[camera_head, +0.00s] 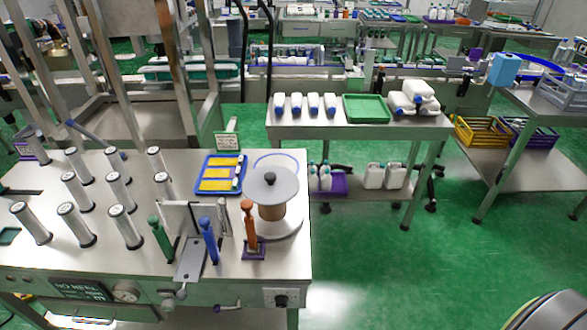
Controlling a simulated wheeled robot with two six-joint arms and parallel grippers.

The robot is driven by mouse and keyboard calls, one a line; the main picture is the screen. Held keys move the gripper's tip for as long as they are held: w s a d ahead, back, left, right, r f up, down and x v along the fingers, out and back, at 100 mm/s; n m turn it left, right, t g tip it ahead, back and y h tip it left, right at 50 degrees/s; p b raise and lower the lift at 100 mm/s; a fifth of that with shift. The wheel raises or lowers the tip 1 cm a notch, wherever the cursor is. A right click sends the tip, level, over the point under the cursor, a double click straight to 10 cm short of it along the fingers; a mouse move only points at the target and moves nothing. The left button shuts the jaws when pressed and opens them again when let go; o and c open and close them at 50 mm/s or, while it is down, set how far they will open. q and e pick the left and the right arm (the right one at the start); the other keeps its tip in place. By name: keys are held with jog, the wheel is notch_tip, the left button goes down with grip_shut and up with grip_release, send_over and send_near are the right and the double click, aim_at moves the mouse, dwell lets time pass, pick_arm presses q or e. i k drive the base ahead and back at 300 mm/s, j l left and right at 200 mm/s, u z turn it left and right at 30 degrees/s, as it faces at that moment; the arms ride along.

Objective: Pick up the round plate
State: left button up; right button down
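The round plate is most likely the grey disc (289,188) with a black knob (270,178) at its centre. It lies flat over a brown roll (271,211) near the right end of the metal bench at left. The roll stands on a wider pale round base (290,222). Neither of my grippers shows in the head view, and nothing is touching the disc.
Orange (249,226), blue (209,240) and green (161,239) upright handles stand in front and left of the disc. A blue tray (202,188) with yellow pieces lies behind left. Several silver cylinders (124,227) stand further left.

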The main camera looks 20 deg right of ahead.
aim_at(271, 185)
jog(key=l+u, duration=0.2)
jog(key=l, duration=0.45)
jog(key=l+u, duration=0.2)
jog(key=l, duration=0.45)
jog(key=l+u, duration=0.2)
jog(key=l, duration=0.45)
jog(key=k+l+u, duration=0.15)
jog(key=l, duration=0.45)
